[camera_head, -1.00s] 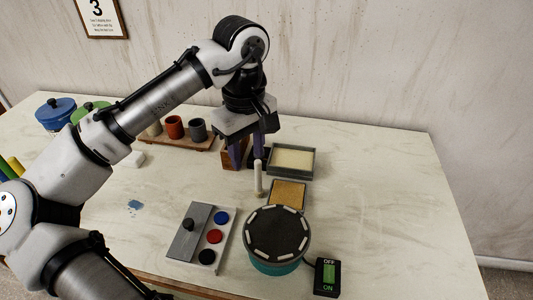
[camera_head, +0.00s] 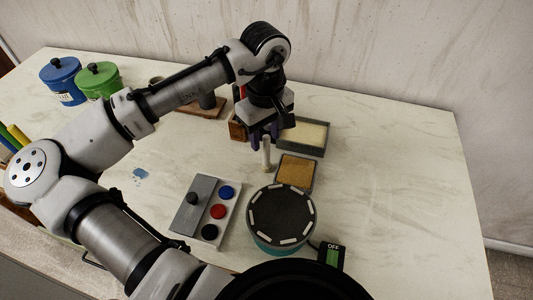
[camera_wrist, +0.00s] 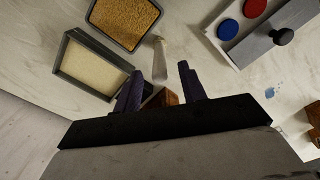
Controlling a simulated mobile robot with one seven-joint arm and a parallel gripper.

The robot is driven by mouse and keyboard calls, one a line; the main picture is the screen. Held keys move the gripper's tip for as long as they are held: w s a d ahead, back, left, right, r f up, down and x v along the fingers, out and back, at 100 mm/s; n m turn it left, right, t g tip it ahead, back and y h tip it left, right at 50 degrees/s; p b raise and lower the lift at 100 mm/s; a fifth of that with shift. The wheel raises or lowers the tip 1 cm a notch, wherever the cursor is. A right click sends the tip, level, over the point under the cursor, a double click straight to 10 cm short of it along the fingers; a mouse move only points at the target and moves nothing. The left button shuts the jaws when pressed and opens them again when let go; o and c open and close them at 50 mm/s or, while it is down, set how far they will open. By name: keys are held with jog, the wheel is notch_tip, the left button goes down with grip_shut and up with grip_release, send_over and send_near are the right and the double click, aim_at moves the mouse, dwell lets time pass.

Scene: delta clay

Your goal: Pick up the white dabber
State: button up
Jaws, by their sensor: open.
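The white dabber (camera_head: 266,152) is a slim pale cylinder standing upright on the table beside the tan sponge pad. My gripper (camera_head: 265,136) points down at the dabber's upper end, its dark purple fingers apart. In the wrist view the dabber (camera_wrist: 160,60) appears just beyond the open fingertips (camera_wrist: 158,75), in line with the gap between them. Nothing is held. I cannot tell from these views whether the fingers reach down around its top.
Close by are a tan pad in a dark tray (camera_head: 296,171), a cream tray (camera_head: 304,135) and a brown wooden block (camera_head: 237,127). In front stand a round turntable (camera_head: 281,215) and a paint palette (camera_head: 219,206). The table's right side is clear.

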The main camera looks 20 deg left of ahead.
aim_at(266, 150)
notch_tip(266, 150, down, 5)
jog(key=shift+s+d+p, duration=0.15)
jog(key=shift+p, duration=0.6)
grip_shut()
